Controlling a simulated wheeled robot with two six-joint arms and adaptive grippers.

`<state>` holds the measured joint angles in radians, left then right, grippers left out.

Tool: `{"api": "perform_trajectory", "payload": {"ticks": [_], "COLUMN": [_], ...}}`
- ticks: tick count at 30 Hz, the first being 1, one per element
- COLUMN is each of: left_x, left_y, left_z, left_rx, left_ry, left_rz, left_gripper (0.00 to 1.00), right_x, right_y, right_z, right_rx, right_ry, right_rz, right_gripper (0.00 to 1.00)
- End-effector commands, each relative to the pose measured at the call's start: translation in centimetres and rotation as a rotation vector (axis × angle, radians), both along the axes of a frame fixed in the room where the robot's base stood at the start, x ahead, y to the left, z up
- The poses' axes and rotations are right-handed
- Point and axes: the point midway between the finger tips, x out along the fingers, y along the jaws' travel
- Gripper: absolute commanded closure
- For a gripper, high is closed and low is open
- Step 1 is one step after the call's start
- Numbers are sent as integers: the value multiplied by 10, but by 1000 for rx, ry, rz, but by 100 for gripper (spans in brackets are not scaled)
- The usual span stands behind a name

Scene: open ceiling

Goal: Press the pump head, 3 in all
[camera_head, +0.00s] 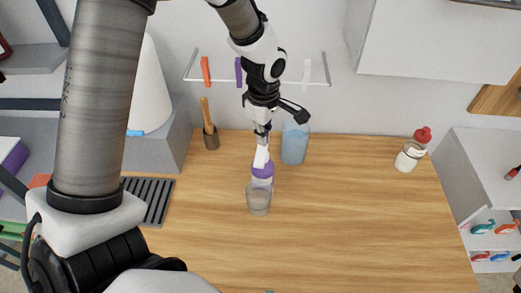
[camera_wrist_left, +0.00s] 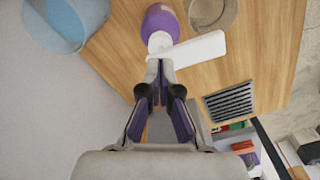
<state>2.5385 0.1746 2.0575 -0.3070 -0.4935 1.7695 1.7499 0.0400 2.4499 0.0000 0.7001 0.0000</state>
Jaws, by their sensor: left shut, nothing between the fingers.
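My left gripper (camera_head: 263,135) points down, just above the pump head. In the wrist view its fingertips (camera_wrist_left: 160,66) are together and empty, at the pump head's near edge; I cannot tell whether they touch it. The lower bottle is partly hidden behind a clear cup. My right gripper is not in view.
The clear cup (camera_head: 258,202) stands right in front of the bottle. A blue container (camera_head: 294,145) is close behind, to the right. A white jar with a red top (camera_head: 408,157) is right. The front right table is clear.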

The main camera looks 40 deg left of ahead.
Motion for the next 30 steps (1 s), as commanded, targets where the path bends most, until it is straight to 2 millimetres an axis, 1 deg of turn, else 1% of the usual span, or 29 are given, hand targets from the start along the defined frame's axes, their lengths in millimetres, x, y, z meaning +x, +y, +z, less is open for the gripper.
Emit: {"api": "perform_trajectory", "payload": {"ticks": [18, 26, 30], "left_x": [0, -1, 0], "left_y": [0, 0, 0], "left_z": [-23, -21, -12], "left_rx": [0, 0, 0], "left_ry": [1, 1, 1], "left_rz": [0, 0, 0], "left_gripper": [100, 100, 100], "right_x": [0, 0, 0], "right_y": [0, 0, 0], "right_z": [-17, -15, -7], "right_rx": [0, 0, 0], "right_ry": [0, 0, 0], "right_rz": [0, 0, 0], "right_gripper": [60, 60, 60]}}
